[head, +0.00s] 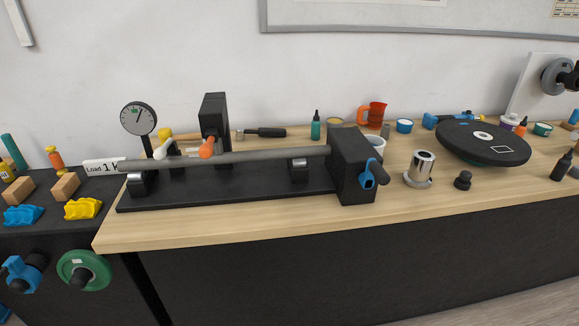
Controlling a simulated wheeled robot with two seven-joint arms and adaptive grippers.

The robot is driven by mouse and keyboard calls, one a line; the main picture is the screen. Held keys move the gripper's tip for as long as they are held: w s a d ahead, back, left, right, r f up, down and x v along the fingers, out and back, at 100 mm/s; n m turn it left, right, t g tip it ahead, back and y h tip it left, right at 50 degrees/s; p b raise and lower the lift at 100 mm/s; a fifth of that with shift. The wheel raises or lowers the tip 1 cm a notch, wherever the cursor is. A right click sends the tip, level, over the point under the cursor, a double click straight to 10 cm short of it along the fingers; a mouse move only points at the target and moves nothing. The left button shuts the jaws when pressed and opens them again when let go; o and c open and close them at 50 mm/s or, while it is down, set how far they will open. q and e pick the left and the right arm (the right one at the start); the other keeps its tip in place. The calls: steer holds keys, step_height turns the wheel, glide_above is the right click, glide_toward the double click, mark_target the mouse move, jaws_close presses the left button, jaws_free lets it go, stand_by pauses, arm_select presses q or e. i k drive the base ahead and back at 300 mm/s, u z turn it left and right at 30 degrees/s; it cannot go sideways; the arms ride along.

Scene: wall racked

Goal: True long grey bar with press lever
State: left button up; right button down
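A long grey bar (245,157) lies level across a black bench fixture (225,190). It rests over a support at its left (138,184) and a support near its right (298,168), and its right end meets a black block (352,160). A blue-and-black crank-like part (370,178) is on the block's front. A dial gauge (138,117) stands behind the bar's left end. A black upright press (213,115) stands behind the bar. An orange knob (207,148) and a white-tipped lever (162,150) are near it. Neither of my grippers shows.
The wooden bench (420,215) is clear along its front edge. A metal cylinder (422,168), a small black knob (463,180) and a black disc (482,142) stand to the right. Blue (22,215) and yellow (83,208) blocks lie on the dark left surface, with handwheels (83,271) below.

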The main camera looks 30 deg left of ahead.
mark_target(205, 150)
steer(key=z, duration=0.45)
steer(key=i, duration=0.55)
steer(key=u, duration=1.75)
